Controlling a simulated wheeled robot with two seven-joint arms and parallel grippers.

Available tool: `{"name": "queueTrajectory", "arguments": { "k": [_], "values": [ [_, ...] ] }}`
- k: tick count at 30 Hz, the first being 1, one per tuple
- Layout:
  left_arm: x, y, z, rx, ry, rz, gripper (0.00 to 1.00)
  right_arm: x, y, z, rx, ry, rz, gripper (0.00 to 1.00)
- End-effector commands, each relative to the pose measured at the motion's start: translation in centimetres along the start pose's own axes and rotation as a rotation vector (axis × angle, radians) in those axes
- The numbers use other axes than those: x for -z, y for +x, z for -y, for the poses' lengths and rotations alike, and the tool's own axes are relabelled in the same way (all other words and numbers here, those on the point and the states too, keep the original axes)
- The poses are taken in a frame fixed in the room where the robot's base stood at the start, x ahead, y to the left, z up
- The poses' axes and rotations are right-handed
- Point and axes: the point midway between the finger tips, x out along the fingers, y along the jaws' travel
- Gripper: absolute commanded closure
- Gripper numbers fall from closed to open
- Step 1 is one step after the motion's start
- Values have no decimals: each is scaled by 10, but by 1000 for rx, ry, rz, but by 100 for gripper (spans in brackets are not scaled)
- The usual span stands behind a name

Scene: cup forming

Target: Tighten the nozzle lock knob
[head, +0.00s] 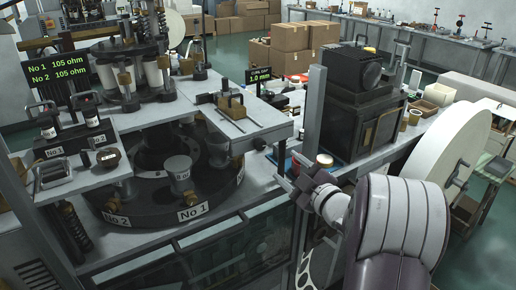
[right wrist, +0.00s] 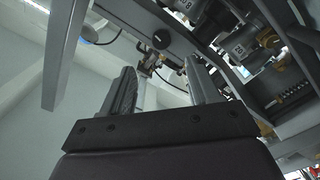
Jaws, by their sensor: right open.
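My right gripper (head: 296,182) reaches in from the lower right and is beside the front right corner of the cup machine, near a grey upright post (head: 313,120). In the right wrist view its two fingers (right wrist: 163,85) stand apart with nothing held between them. No knob is clearly seen as the nozzle lock in the head view. My left gripper is not in view.
A black turntable (head: 140,208) marked No 1 and No 2 carries metal cup moulds. A sign (head: 260,75) reads 1.0 mm. A black boxy unit (head: 355,110) stands on the right bench. A large white roll (head: 455,150) is behind my right arm.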

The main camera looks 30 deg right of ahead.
Motion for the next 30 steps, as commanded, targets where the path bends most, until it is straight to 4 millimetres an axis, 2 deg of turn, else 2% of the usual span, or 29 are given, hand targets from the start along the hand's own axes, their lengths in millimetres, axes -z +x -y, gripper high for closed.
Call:
{"name": "queueTrajectory", "arguments": {
  "k": [6,12,18,26,30],
  "values": [
    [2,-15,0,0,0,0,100,2,56,0,6,4,0,39],
    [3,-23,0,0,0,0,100,1,97,0,4,4,3,39],
    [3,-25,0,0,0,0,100,0,114,1,2,4,4,39],
    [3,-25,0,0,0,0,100,-1,115,1,1,4,4,39],
    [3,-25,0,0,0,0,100,-1,114,1,1,4,5,84]
  ]
}}
